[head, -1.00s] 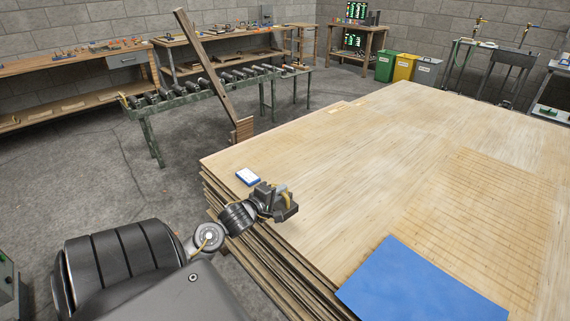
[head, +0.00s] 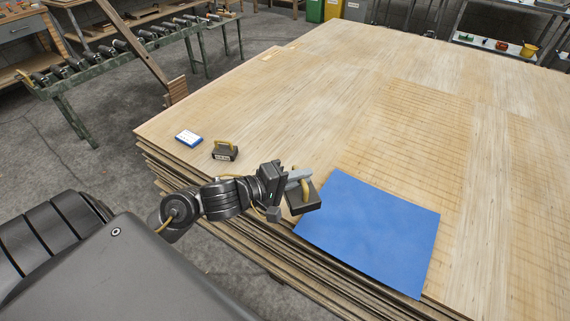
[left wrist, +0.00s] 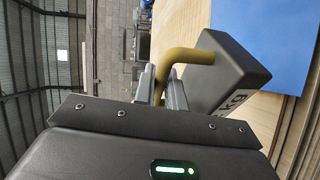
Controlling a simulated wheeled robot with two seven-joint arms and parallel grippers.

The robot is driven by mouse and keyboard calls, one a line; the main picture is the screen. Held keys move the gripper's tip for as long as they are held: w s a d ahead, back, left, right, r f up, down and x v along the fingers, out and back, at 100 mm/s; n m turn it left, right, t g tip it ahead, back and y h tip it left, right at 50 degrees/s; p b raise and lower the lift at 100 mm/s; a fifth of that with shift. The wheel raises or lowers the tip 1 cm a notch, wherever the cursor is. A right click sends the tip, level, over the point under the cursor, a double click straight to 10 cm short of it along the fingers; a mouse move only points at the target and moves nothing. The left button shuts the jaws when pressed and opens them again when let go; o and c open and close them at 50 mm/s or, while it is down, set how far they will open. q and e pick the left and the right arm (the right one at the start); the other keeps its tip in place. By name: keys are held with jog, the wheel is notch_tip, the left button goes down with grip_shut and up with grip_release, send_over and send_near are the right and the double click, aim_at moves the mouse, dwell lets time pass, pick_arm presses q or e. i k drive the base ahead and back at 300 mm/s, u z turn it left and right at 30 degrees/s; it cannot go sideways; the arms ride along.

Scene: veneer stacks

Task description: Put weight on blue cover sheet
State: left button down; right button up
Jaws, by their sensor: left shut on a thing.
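A dark block weight (head: 302,198) with a yellow handle hangs from my left gripper (head: 298,177), which is shut on the handle. In the head view it is at the left edge of the blue cover sheet (head: 375,235), overlapping its edge in the picture; its height above the stack is hard to tell. The left wrist view shows the weight (left wrist: 228,68) tilted in the picture, its handle between the fingers (left wrist: 162,88), and the blue sheet (left wrist: 262,35) beyond. The sheet lies flat on the veneer stack (head: 330,90). My right gripper is not in view.
A second dark weight (head: 225,154) with a yellow handle stands on the stack, left of my gripper. A small blue and white box (head: 188,138) lies near it. A roller conveyor (head: 130,45) stands on the floor at the back left. The blue sheet's surface is clear.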

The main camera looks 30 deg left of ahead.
aim_at(369, 223)
jog(key=z, duration=0.05)
jog(key=k, duration=0.5)
jog(key=z, duration=2.25)
jog(key=i, duration=1.5)
jog(key=u, duration=2.3)
